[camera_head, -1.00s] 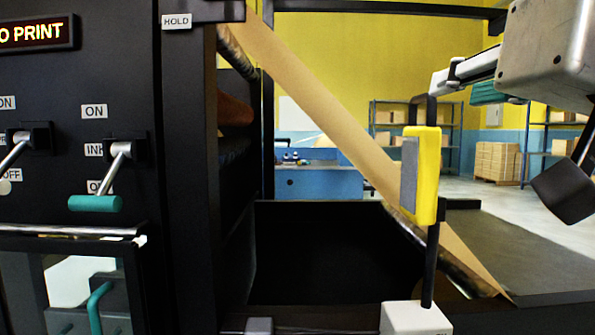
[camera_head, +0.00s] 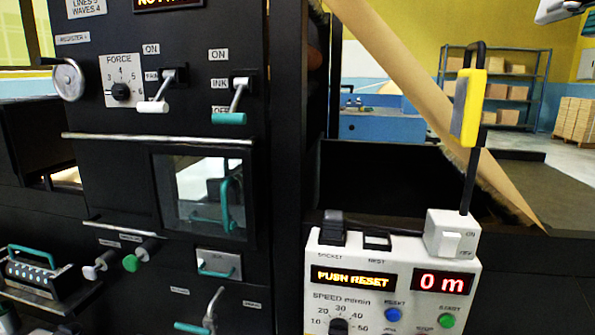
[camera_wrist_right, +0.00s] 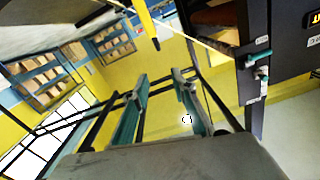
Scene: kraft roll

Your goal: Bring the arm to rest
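My right gripper (camera_wrist_right: 162,88) shows in the right wrist view. Its two teal-padded fingers stand apart with nothing between them, over the yellow wall and dark frame bars. In the head view only a small pale part of my right arm shows at the top right corner, clear of the machine. My left gripper is in neither view. The black printing machine (camera_head: 285,200) fills the left and middle of the head view. A yellow-and-grey block (camera_head: 468,108) hangs on a black stem above a white switch box (camera_head: 452,236).
A control panel (camera_head: 390,285) reads "PUSH RESET" and "0 m". A tan paper web (camera_head: 410,80) slopes down to the right behind the yellow block. Shelves with boxes (camera_head: 497,85) stand at the back. The floor at the far right is open.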

